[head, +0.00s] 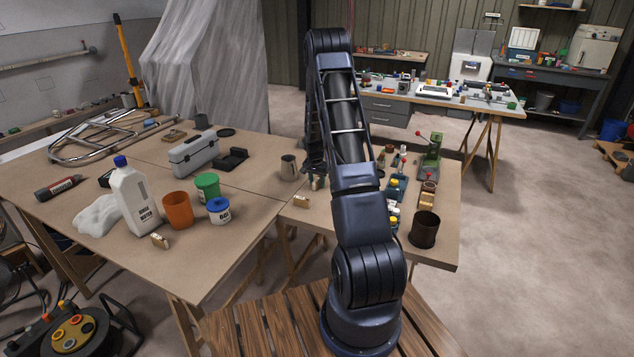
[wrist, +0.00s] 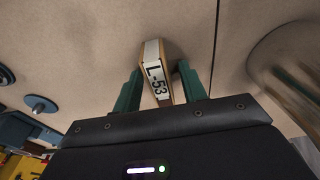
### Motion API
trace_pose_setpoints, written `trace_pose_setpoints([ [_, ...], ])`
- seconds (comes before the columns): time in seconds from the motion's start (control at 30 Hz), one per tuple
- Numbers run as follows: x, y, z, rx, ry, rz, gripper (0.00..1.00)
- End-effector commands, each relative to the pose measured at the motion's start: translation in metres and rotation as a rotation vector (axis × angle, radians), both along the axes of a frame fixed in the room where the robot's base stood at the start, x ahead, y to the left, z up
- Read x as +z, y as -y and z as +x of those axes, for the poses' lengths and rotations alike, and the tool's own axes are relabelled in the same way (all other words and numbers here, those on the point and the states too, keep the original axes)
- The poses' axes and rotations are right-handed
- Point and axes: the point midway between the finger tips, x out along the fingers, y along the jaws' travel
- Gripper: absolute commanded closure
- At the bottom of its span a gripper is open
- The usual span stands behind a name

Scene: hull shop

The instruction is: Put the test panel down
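The test panel (wrist: 156,78) is a small tan block with a white face marked "L-53" in the wrist view. It sits tilted between the two green fingers of my gripper (wrist: 160,82), which look shut on it. Its far end reaches past the fingertips, over a tan tabletop (wrist: 100,35). In the head view my gripper (head: 316,178) is low over the table, to the left of my arm. The panel is too small and too covered there to make out clearly.
A white bottle (head: 133,197), green cup (head: 208,186) and dark cup (head: 424,229) stand around. Bare tabletop (head: 235,240) shows at front.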

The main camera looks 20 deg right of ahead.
Motion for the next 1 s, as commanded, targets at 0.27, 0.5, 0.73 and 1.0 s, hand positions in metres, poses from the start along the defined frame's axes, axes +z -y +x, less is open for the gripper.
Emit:
trace_pose_setpoints([
  [0.27, 0.004, 0.0, 0.0, 0.0, 0.001, 0.0, 0.58],
  [0.5, 0.036, -0.004, -0.003, 0.0, 0.004, -0.001, 0.58],
  [0.73, 0.079, -0.008, -0.007, 0.001, 0.003, -0.001, 0.58],
  [1.0, 0.114, -0.012, -0.012, 0.0, 0.001, 0.0, 0.58],
])
